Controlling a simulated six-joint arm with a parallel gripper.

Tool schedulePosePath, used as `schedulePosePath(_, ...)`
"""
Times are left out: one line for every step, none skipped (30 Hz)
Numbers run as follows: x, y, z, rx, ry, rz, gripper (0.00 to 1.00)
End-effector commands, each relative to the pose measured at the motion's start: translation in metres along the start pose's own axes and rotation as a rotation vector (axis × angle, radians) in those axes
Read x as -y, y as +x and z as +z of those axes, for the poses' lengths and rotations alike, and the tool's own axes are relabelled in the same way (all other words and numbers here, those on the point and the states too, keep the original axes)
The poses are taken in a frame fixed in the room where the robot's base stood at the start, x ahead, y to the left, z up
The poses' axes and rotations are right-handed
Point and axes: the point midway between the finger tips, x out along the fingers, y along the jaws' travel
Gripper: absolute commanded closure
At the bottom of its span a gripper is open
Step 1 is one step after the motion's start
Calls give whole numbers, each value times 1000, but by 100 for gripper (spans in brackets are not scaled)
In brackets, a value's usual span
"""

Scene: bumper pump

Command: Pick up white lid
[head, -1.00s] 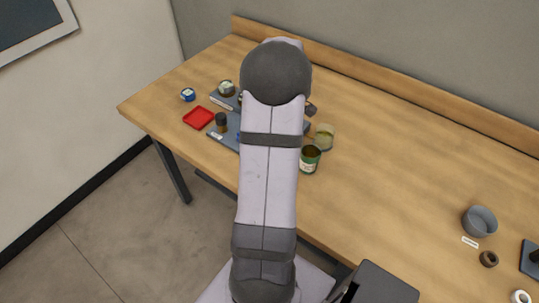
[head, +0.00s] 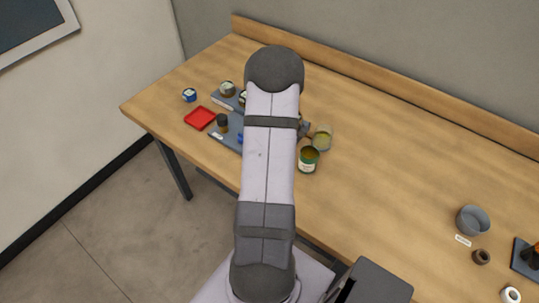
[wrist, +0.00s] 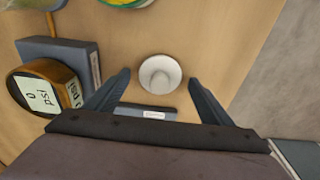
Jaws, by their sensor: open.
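My gripper (wrist: 158,79) is open, with one dark finger on each side of the lid. The lid shows between the fingertips with a gap on both sides. I cannot tell the height of the fingers above the table. In the head view my arm hides the gripper, and I cannot make out the lid there.
A gauge reading 0 psi (wrist: 42,92) and a blue-grey block (wrist: 62,50) stand left of the fingers. A labelled plate (wrist: 148,112) lies just below the lid. A green can (head: 308,160), a red tray (head: 200,118) and a grey bowl (head: 472,220) stand on the table (head: 390,160).

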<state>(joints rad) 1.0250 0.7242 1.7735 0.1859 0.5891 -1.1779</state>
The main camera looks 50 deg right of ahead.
Motion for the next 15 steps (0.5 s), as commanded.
schedulePosePath(0,1,0,0,0,0,25)
schedulePosePath(0,1,0,0,0,0,25)
schedulePosePath(0,2,0,0,0,0,25)
schedulePosePath(0,2,0,-1,0,1,25)
schedulePosePath(0,2,0,-1,0,1,25)
schedulePosePath(0,2,0,-1,0,1,25)
schedulePosePath(0,2,0,-1,0,1,25)
schedulePosePath(0,2,0,-1,0,0,27)
schedulePosePath(0,1,0,0,0,0,37)
schedulePosePath(0,1,0,0,0,0,44)
schedulePosePath(0,1,0,0,0,0,51)
schedulePosePath(0,1,0,0,0,0,61)
schedulePosePath(0,1,0,0,0,0,67)
schedulePosePath(0,1,0,0,0,0,68)
schedulePosePath(0,1,0,0,0,0,68)
